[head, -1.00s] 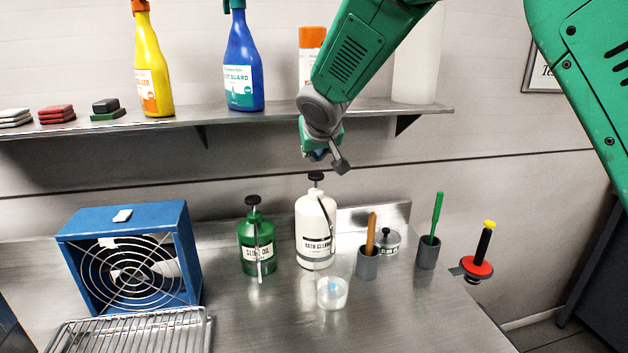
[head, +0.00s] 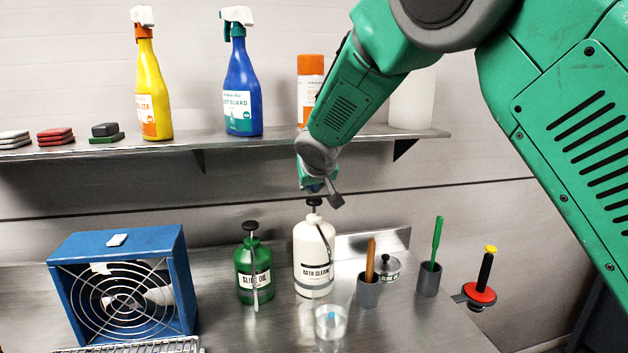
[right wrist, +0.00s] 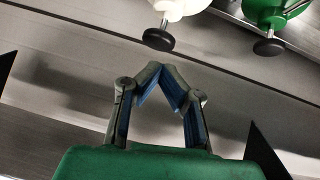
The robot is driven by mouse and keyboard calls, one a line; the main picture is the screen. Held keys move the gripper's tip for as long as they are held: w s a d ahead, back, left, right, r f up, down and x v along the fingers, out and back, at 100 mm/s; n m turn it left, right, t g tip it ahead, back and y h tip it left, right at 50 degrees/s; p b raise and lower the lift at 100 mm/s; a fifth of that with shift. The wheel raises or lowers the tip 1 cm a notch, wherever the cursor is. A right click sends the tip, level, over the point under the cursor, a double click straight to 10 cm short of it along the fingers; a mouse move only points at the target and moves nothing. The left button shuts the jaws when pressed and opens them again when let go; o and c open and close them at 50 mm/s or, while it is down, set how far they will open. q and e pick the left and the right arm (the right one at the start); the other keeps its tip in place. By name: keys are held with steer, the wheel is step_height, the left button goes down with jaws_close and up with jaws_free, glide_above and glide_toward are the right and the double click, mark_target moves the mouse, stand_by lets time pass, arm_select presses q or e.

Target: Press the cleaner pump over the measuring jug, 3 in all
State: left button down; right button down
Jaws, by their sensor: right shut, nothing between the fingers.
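The bath cleaner bottle (head: 313,253) is white with a black pump head (head: 314,201) and stands upright on the steel counter. Its pump head also shows at the top of the right wrist view (right wrist: 158,40). The clear measuring jug (head: 330,322) stands in front of the bottle, with a small blue mark inside; its fill level is hard to tell. My right gripper (head: 315,187) is just above the pump head in the head view, with a small apparent gap. In the right wrist view its fingertips (right wrist: 163,70) meet, shut and empty. My left gripper is not in view.
A green slide oil pump bottle (head: 254,275) stands left of the cleaner. Grey cups (head: 368,290) holding a brown and a green handle, and a lidded tin (head: 387,267), stand to the right. A blue fan box (head: 120,280) is at left. A shelf (head: 190,140) with spray bottles runs behind.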

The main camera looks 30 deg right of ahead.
mark_target(313, 205)
steer(key=x, duration=0.3)
steer(key=shift+w+d+f, duration=0.35)
steer(key=shift+d+f, duration=0.05)
steer(key=shift+f, duration=0.05)
steer(key=shift+a+f, duration=0.1)
step_height(313, 205, down, 3)
steer(key=shift+f+b, duration=0.15)
steer(key=shift+b, duration=0.9)
steer(key=shift+a, duration=0.1)
